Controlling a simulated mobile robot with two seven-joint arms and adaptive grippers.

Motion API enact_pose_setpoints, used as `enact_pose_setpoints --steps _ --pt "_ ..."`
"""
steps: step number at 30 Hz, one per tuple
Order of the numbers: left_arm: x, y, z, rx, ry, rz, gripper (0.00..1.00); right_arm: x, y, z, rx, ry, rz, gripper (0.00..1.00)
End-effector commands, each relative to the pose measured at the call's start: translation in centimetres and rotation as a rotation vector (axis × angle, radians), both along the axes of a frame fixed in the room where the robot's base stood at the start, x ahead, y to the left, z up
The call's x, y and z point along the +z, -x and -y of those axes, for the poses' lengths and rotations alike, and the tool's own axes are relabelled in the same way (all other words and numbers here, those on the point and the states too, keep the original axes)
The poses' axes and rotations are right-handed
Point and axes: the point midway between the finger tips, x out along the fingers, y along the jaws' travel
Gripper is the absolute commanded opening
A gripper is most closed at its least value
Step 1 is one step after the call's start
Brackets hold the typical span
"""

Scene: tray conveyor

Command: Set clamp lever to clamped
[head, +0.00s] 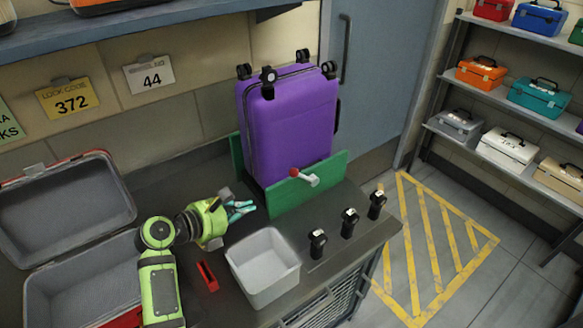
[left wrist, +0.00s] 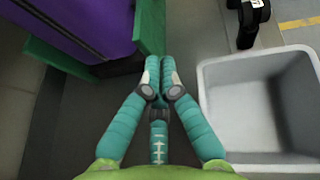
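The clamp lever (head: 304,177) has a red knob and a pale arm. It sits on the front green jaw, with its knob to the left of its pivot. The green clamp (head: 293,198) stands around the base of an upright purple suitcase (head: 290,125). In the left wrist view, a green jaw (left wrist: 151,28) and part of the purple suitcase (left wrist: 85,25) show, but not the lever. My left gripper (head: 248,208) is left of the clamp, apart from the lever. Its teal fingertips (left wrist: 160,68) are together with nothing visible between them. My right gripper is out of view.
A grey bin (head: 263,267) stands right of my left gripper; it also shows in the left wrist view (left wrist: 212,110). Several black knobs (head: 349,222) line the counter's right side. An open grey case (head: 68,205) lies left. A red object (head: 208,276) lies near the bin.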

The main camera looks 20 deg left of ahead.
Motion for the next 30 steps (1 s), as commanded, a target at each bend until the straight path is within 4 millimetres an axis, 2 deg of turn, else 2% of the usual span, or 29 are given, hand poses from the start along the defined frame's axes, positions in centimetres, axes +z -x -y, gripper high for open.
enact_pose_setpoints --steps 1,3,5,12,15,20,24,30 --pt "0.1 0.0 -0.1 0.007 0.015 -0.003 0.00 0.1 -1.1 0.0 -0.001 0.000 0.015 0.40" --pt "0.1 -0.1 -0.1 0.011 0.026 -0.003 0.00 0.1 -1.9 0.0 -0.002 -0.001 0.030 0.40" --pt "0.2 -0.1 -0.1 0.013 0.030 -0.004 0.00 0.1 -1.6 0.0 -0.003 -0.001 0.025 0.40" --pt "0.2 -0.1 -0.1 0.012 0.028 -0.004 0.00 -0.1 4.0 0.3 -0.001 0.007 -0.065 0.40" --pt "0.1 -0.4 0.0 0.011 0.028 -0.004 0.00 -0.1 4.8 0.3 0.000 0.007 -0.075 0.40" --pt "-0.5 -1.8 0.9 0.010 0.031 -0.004 0.00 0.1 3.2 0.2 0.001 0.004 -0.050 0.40" --pt "-1.6 -4.1 2.2 0.009 0.031 -0.005 0.00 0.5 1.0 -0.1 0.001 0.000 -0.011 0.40" --pt "-3.2 -7.6 4.0 0.009 0.029 -0.004 0.00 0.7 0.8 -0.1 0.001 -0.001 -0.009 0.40"
